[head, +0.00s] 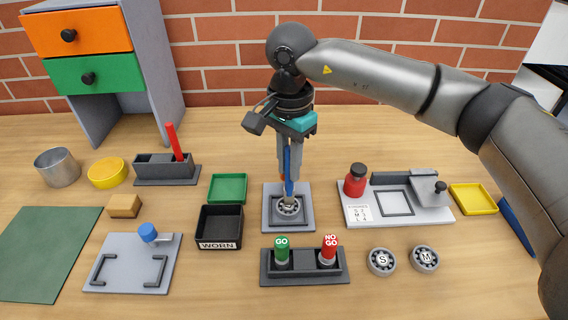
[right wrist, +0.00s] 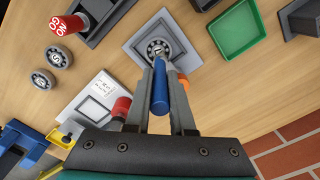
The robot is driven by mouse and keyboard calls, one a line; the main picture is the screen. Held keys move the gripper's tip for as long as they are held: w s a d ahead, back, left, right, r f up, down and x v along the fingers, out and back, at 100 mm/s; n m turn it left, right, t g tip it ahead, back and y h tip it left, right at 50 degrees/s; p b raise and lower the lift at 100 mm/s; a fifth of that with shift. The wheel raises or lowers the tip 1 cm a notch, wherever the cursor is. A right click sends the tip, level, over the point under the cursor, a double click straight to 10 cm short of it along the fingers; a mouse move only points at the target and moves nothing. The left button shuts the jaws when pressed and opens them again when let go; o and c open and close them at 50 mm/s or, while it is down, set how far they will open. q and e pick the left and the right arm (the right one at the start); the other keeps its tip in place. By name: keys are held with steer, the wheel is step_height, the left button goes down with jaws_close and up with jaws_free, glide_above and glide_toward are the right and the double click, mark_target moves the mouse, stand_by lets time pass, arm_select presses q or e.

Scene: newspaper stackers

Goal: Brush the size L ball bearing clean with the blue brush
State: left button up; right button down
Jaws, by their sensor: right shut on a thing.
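My right gripper (head: 289,172) is shut on the blue brush (head: 288,165), which it holds roughly upright with the bristles down. In the right wrist view the blue handle (right wrist: 160,90) lies between the two fingers. The ball bearing (head: 289,206) sits in the grey square fixture (head: 304,224) under the brush. The bearing also shows in the right wrist view (right wrist: 159,47). The brush tip is at the bearing and partly covers it in the head view; whether it touches I cannot tell. The bearing's size letter is not readable. My left gripper is not in view.
Bearings marked S (head: 382,261) and M (head: 425,259) lie at the front right. The GO/NO GO gauge stand (head: 304,278) is in front of the fixture. A black WORN bin (head: 220,228) and green tray (head: 228,188) are to its left, a red jar (head: 355,183) to its right.

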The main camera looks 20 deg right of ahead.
steer(key=shift+w+a+b, duration=0.1)
steer(key=shift+a+b, duration=0.25)
steer(key=shift+a, duration=0.05)
stand_by(1.0)
steer(key=shift+a, duration=0.1)
steer(key=shift+w+a, duration=0.15)
steer(key=shift+a, duration=0.3)
steer(key=shift+r, duration=0.1)
step_height(320, 180, up, 8)
steer(key=p, duration=0.5)
stand_by(0.5)
